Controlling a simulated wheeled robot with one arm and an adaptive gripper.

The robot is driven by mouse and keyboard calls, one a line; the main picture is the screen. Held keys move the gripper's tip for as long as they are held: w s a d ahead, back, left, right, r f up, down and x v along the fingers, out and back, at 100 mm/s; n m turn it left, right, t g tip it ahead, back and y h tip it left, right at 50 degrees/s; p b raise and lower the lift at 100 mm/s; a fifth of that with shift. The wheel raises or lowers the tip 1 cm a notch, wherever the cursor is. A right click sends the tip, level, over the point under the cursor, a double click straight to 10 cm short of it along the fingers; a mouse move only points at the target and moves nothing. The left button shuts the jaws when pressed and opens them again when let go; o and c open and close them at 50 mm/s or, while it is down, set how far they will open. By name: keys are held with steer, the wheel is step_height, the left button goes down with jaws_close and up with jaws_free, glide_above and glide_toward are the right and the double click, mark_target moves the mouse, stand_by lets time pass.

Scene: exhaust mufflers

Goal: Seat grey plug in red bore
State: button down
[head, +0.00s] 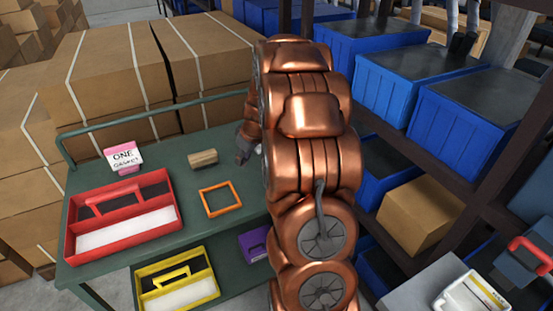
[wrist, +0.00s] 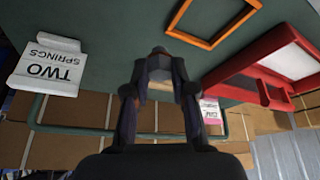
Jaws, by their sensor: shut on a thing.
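My gripper (head: 245,150) is beside my copper arm in the head view, over the right part of the green table. In the wrist view my gripper (wrist: 162,72) has its two dark fingers closed around a small dull grey-brown thing (wrist: 158,52), mostly hidden between the fingertips. I cannot tell for sure that it is the grey plug. A short tan cylinder (head: 203,158) lies on the table left of my gripper. I cannot make out a red bore. The red thing in clear view is an open tray (head: 122,215) with a handle; it also shows in the wrist view (wrist: 272,75).
The green table (head: 215,240) carries an orange square frame (head: 220,198) and a pink-and-white sign (head: 124,158). A white sign (wrist: 48,68) reads TWO SPRINGS. A yellow tray (head: 178,280) and purple bin (head: 254,243) sit lower. Blue bins (head: 455,125) fill shelves at right.

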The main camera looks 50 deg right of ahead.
steer(key=s+d+f+b, duration=0.1)
steer(key=s+d, duration=0.4)
steer(key=d, duration=0.4)
steer(key=shift+s+d+f+n+b, duration=0.15)
steer(key=shift+d+f+n+b, duration=0.05)
steer(key=shift+d+n+b, duration=0.15)
steer(key=shift+f+b, duration=0.1)
steer(key=shift+b, duration=0.5)
steer(key=shift+f+b, duration=2.15)
steer(key=shift+f, duration=0.65)
steer(key=shift+b, duration=1.4)
steer(key=shift+s+f+b, duration=0.1)
steer(key=shift+f+b, duration=0.8)
steer(key=shift+f, duration=0.35)
steer(key=c, duration=0.9)
jaws_free()
